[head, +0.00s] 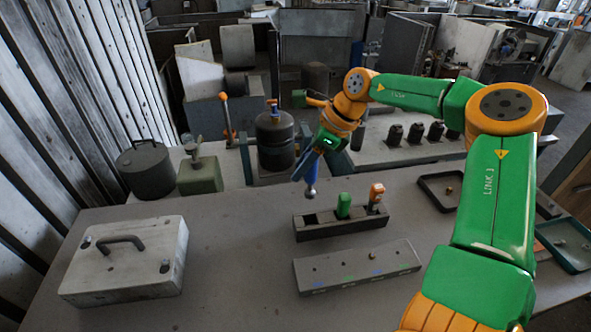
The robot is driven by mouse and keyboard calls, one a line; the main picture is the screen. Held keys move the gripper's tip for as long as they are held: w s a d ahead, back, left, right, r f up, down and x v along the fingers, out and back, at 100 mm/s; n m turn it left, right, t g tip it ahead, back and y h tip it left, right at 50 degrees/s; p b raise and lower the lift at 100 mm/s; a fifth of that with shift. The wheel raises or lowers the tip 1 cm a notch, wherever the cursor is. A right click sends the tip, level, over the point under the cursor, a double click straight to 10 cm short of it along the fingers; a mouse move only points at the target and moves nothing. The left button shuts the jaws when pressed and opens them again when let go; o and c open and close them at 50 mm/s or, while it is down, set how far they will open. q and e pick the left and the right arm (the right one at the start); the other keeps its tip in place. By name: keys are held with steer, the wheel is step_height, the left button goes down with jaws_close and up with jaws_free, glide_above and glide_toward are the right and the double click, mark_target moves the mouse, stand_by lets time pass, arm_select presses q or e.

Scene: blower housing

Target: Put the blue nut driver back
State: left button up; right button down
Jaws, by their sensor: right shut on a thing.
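My right gripper (320,155) is shut on the blue nut driver (312,175), which points down with its lower end above the tool rack. The dark rack (345,229) stands on the table. A green-handled driver (344,205) and an orange-handled driver (376,196) stand in its middle and right parts. The left end of the rack shows an empty dark opening, just below the blue driver. The blue driver looks clear of the rack. My left gripper is out of view.
A grey strip (355,268) with small marks and a brass piece lies in front of the rack. A case (126,262) with a black handle lies at left. Dark trays (440,207) lie at right. A blower housing (275,140) stands behind. The table between case and rack is clear.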

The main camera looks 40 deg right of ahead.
mark_target(308, 189)
steer(key=f, duration=0.1)
steer(key=f+b, duration=0.1)
steer(key=d+f+b, duration=0.1)
steer(key=shift+s+f, duration=0.2)
steer(key=shift+s, duration=0.15)
steer(key=f+b, duration=0.4)
steer(key=f, duration=0.1)
steer(key=shift+w+a, duration=0.15)
steer(key=shift+a, duration=0.05)
steer(key=shift+r, duration=0.1)
steer(key=shift+r, duration=0.1)
steer(key=shift+f+b, duration=0.3)
steer(key=shift+b, duration=0.3)
steer(key=shift+r, duration=0.1)
